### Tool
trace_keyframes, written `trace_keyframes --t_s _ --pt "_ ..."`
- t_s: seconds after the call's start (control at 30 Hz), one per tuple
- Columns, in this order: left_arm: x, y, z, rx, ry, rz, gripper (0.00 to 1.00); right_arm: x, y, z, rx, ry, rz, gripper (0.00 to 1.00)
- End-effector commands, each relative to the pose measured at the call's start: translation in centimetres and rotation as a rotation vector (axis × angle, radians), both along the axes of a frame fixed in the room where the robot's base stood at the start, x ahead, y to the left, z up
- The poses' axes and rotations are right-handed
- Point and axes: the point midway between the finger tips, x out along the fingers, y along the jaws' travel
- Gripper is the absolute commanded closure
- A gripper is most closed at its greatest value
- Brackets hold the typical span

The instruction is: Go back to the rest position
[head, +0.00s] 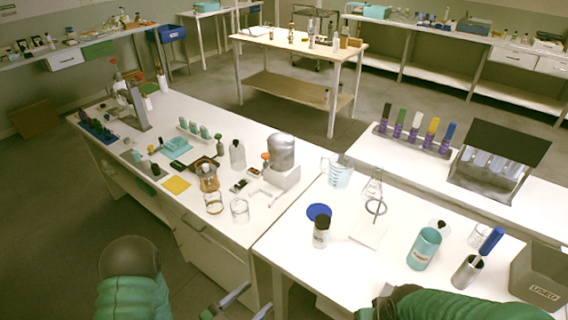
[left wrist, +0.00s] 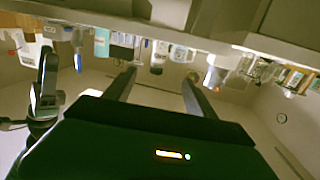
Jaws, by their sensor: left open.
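My left gripper (head: 240,300) is at the bottom edge of the head view, in front of the benches and apart from them. In the left wrist view its two fingers (left wrist: 158,88) are spread wide, with nothing held between them. My green left arm (head: 130,290) hangs at the bottom left. My green right arm (head: 460,306) crosses the bottom right, close to the front of the right bench; its gripper fingers do not show.
The left bench (head: 245,128) holds bottles, beakers and a yellow sheet (head: 177,185). Dark floor lies clear at the left.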

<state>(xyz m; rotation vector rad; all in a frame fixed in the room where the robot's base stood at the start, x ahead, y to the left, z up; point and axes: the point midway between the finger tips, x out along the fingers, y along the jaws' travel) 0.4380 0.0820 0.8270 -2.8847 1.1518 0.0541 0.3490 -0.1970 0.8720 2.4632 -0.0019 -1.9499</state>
Motion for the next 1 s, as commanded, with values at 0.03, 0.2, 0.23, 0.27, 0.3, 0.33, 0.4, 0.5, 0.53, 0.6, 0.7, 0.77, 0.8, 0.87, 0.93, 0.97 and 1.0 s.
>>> trace_keyframes --t_s 0.03,0.2,0.23,0.27,0.3,0.33,0.4,0.5,0.53,0.6,0.7,0.77,0.8,0.87,0.93,0.97,1.0 --pt "0.5 0.2 0.2 0.03 0.008 0.005 0.35 0.1 0.0 0.4 0.0 -0.002 0.0 0.34" --pt "1.9 1.0 -0.4 0.14 0.069 0.024 0.35 0.1 0.0 0.8 0.0 -0.002 0.001 0.34" --pt "2.2 1.2 -0.5 0.161 0.082 0.03 0.35 0.1 0.0 0.9 0.0 -0.002 0.001 0.34" --pt "2.5 1.4 -0.6 0.185 0.096 0.037 0.35 0.1 0.0 1.0 0.0 -0.002 0.001 0.34" --pt "2.9 1.7 -0.6 0.216 0.116 0.047 0.35 0.1 0.0 1.2 0.0 -0.002 0.001 0.34" --pt "3.1 2.0 -0.7 0.242 0.132 0.056 0.35 0.1 0.0 1.3 0.0 -0.002 0.001 0.34" --pt "3.8 2.8 -0.6 0.305 0.178 0.085 0.35 0.1 0.0 1.6 0.0 -0.002 0.001 0.34" --pt "4.6 4.4 -0.4 0.395 0.258 0.142 0.35 0.1 0.0 2.1 0.0 -0.002 0.001 0.34" --pt "4.8 5.1 -0.2 0.422 0.287 0.164 0.35 0.1 0.0 2.3 0.0 -0.002 0.001 0.34" --pt "5.2 6.6 0.6 0.483 0.363 0.224 0.35 0.0 0.0 2.8 0.0 -0.002 0.001 0.34" --pt "4.6 9.6 2.4 0.557 0.521 0.344 0.35 0.0 0.0 3.7 0.0 -0.001 0.001 0.34" --pt "3.2 11.3 4.1 0.581 0.645 0.434 0.35 0.0 0.0 4.3 0.0 -0.001 0.001 0.34" --pt "1.8 12.2 5.3 0.585 0.738 0.491 0.35 0.0 0.0 4.7 0.0 -0.002 0.001 0.34" --pt "-0.7 12.9 6.9 0.569 0.872 0.562 0.35 0.1 0.0 5.2 0.0 -0.002 0.001 0.34" --pt "-3.8 12.9 8.5 0.538 1.013 0.617 0.35 0.1 0.0 5.6 0.0 -0.002 0.001 0.34" --pt "-4.9 12.7 9.0 0.523 1.063 0.632 0.35 0.1 0.0 5.8 0.0 -0.002 0.001 0.34" --pt "-6.3 12.4 9.6 0.504 1.121 0.647 0.35 0.0 0.0 5.9 0.0 -0.002 0.001 0.34"
